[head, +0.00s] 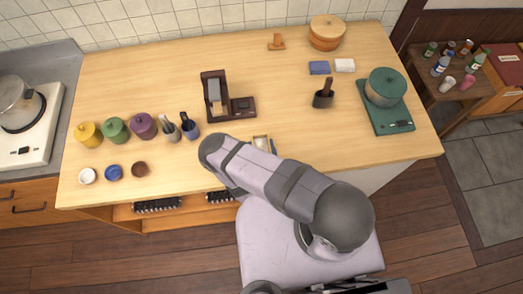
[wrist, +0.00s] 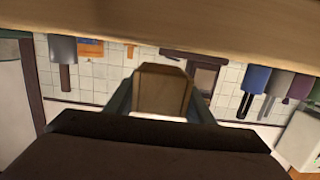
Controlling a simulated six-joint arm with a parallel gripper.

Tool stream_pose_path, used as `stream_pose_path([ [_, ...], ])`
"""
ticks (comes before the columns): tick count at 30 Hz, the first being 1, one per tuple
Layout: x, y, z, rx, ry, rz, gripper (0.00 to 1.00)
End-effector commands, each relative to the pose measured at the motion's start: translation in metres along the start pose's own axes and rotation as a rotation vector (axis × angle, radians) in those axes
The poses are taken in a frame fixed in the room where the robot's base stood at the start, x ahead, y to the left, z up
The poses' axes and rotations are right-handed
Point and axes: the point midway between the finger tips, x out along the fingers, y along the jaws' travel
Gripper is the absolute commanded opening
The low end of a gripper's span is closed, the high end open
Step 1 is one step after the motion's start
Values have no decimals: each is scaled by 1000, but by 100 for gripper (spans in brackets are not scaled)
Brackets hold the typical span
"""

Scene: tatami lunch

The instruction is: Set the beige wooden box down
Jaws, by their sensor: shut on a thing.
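The wooden box (wrist: 162,90) shows in the middle of the wrist view as a plain block with a lighter brown face. My gripper (wrist: 160,98) is shut on it, with a finger along each side. The wrist picture appears upside down, with the wooden tabletop (wrist: 160,22) across its top. Whether the box touches the tabletop cannot be told. In the head view my arm covers most of the gripper near the table's front edge. A small pale piece (head: 262,143) shows just past the arm; I cannot tell for sure whether it is the box.
A dark brown stand (head: 215,92) is at centre-left. Utensil cups (head: 189,127), lidded jars (head: 115,128) and small bowls (head: 113,172) stand left. The tabletop centre (head: 282,95) is bare.

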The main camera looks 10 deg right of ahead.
Motion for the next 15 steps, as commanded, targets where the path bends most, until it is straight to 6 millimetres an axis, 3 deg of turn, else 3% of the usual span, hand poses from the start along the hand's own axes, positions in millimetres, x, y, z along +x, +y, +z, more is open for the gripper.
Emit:
stream_pose_path([
  [6, 3, 0, 22, 1, 2, -1, 18],
  [15, 4, 0, 24, 1, 1, -1, 18],
])
